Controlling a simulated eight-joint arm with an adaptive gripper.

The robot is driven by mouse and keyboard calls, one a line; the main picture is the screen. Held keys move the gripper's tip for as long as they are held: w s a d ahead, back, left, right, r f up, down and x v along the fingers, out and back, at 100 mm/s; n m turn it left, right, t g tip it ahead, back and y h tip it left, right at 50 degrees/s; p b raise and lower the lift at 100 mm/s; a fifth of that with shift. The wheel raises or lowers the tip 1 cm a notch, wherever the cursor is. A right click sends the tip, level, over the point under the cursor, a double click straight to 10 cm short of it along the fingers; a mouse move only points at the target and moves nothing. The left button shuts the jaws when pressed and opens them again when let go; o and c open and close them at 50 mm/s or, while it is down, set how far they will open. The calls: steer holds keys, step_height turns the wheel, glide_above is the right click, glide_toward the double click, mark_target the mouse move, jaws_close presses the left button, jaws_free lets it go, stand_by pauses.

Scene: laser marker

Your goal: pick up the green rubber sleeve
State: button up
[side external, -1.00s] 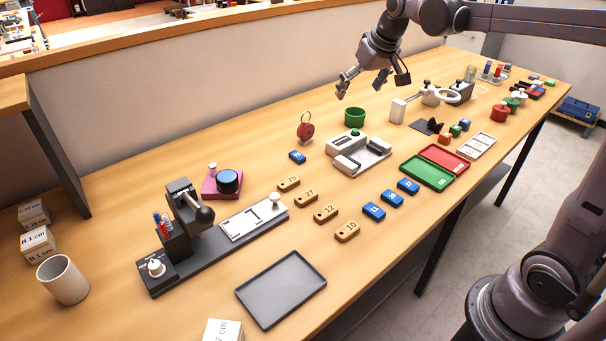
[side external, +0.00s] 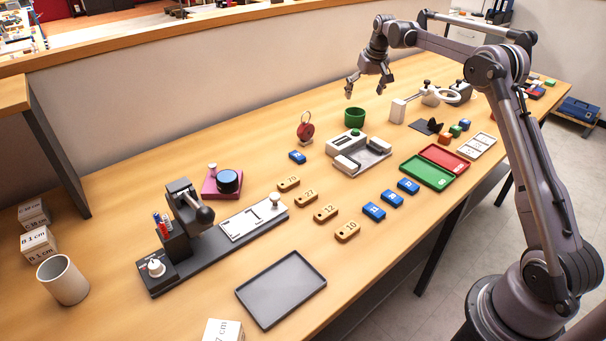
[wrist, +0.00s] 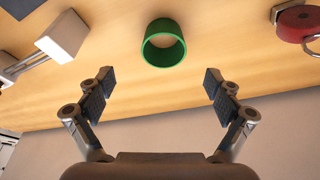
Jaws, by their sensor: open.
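The green rubber sleeve (side external: 355,117) is a short, hollow green ring standing on the wooden table toward its back edge, behind the grey-and-white device. It also shows in the wrist view (wrist: 163,43), at the top centre, with its round opening visible. My gripper (side external: 364,93) is above the table, just above and behind the sleeve in the side view. In the wrist view my gripper (wrist: 160,86) has its two fingers spread wide, with nothing between the tips. The sleeve lies beyond the fingertips, roughly centred between them, and neither finger touches it.
A red round tag with a ring (side external: 306,129) stands left of the sleeve. A white block with a clamp arm (side external: 398,110) stands to its right. The grey-and-white device (side external: 357,152) sits in front. The wall runs behind the table; the table around the sleeve is bare.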

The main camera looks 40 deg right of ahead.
mark_target(355, 112)
steer(key=x, duration=0.4)
steer(key=shift+w+x, duration=0.2)
steer(key=shift+x, duration=1.15)
steer(key=shift+w+x, duration=0.15)
steer(key=shift+x, duration=1.2)
steer(key=shift+a+r, duration=0.1)
steer(key=shift+a, duration=0.05)
steer(key=c, duration=1)
